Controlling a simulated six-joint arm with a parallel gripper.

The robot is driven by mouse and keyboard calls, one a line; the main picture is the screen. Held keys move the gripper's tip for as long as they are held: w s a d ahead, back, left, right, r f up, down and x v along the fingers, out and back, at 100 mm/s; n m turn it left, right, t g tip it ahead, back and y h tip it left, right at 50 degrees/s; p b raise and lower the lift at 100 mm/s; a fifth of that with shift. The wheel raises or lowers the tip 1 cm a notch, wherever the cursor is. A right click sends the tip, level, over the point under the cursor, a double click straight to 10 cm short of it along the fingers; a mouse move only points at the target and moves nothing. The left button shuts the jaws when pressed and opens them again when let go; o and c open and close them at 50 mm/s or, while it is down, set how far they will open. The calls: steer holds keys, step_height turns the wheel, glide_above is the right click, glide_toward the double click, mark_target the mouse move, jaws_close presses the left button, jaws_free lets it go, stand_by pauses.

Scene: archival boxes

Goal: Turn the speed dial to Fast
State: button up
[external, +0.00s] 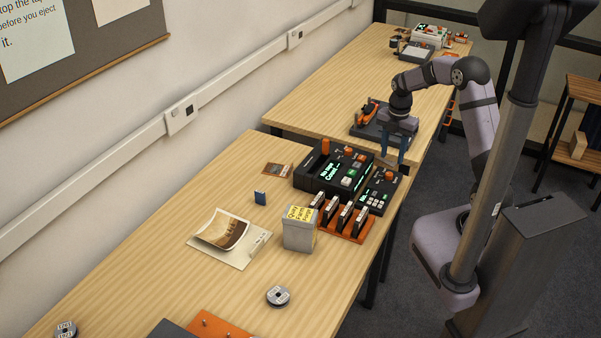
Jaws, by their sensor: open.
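A dark tape console (320,173) with a lit green-white screen, buttons and orange controls stands near the right edge of the near table. A smaller dark keypad unit (374,198) with a screen and an orange knob (389,176) adjoins its right side. Two orange knobs, one at the console's back (348,150) and one beside it (361,158), also show. The dial labels are too small to read, so I cannot tell which is the speed dial or its setting. My gripper (394,155) is open and empty, pointing down, just behind and above the console's right end.
An orange rack (345,236) with several dark cartridges stands in front of the console. A grey box with a yellow note (299,232) is left of it.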

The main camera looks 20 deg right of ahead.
mark_target(389, 174)
steer(key=shift+f+p, duration=0.75)
steer(key=shift+f, duration=2.95)
steer(key=shift+c, duration=0.2)
jaws_close()
